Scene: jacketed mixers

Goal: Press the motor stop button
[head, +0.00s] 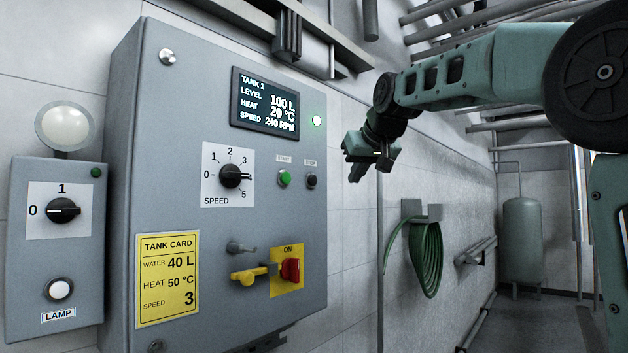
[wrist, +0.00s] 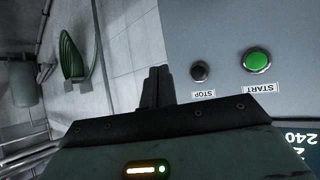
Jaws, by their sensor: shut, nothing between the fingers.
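The motor stop button (head: 311,181) is a small black round button under a STOP label on the grey control panel, just right of the green start button (head: 284,178). In the wrist view the picture is turned over, and the stop button (wrist: 200,71) shows just right of my fingers, with the start button (wrist: 256,60) further right. My gripper (head: 356,172) is shut and empty, to the right of the panel in the head view and apart from the stop button. Its closed fingertips (wrist: 158,72) also show in the wrist view.
The panel carries a display (head: 265,102), a speed knob (head: 230,176), a red switch (head: 290,270) with a yellow lever beside it, and a tank card (head: 167,279). A lamp box (head: 55,250) is at left. A green hose (head: 425,255) hangs on the wall at right.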

